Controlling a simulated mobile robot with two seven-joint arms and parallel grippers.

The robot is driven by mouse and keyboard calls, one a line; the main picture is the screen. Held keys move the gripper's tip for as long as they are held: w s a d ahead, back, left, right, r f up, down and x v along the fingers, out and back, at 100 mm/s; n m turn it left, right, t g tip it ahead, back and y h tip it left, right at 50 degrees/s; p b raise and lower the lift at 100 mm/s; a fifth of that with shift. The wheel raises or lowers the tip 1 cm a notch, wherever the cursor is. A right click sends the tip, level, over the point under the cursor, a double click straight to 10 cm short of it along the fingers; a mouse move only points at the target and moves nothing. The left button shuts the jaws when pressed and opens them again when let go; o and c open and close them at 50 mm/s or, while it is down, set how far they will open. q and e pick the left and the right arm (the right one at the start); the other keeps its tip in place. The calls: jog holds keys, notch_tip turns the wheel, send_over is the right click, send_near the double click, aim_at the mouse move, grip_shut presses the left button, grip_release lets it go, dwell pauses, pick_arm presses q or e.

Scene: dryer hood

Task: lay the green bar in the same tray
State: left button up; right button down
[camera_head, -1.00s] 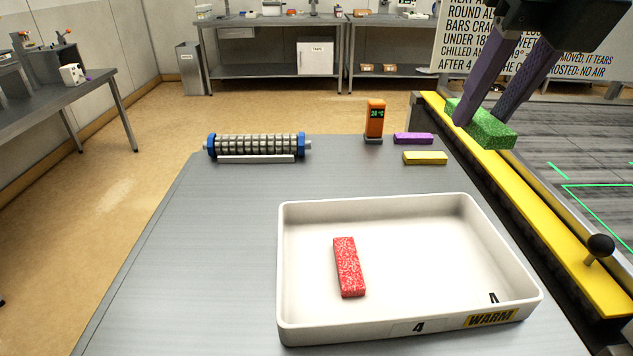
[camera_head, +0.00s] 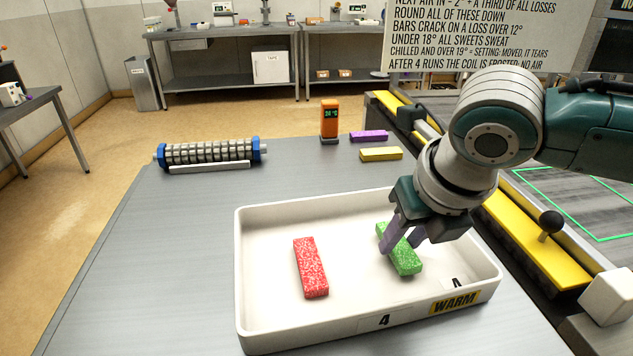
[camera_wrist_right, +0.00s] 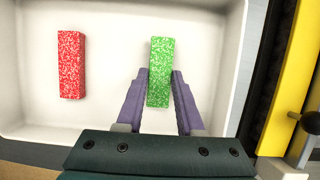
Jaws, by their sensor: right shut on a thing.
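The green bar (camera_head: 404,258) is inside the white tray (camera_head: 250,312), in its right half, at or just above the floor; I cannot tell if it touches. My right gripper (camera_head: 401,240) is shut on the green bar from above. The right wrist view shows the purple fingers (camera_wrist_right: 158,95) on both sides of the green bar (camera_wrist_right: 161,60). A red bar (camera_head: 311,268) lies in the left half of the tray, apart from the green one; it also shows in the right wrist view (camera_wrist_right: 71,64). My left gripper is not in view.
An orange display device (camera_head: 329,120), a purple bar (camera_head: 369,136) and a yellow bar (camera_head: 381,154) are behind the tray. A blue-ended roller (camera_head: 210,154) lies at the back left. A black-knobbed lever (camera_head: 550,222) stands right of the table. The table's left side is clear.

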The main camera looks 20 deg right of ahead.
jog(key=shift+f, duration=0.25)
jog(key=shift+f, duration=0.15)
jog(key=c, duration=0.5)
grip_release()
jog(key=shift+c, duration=0.2)
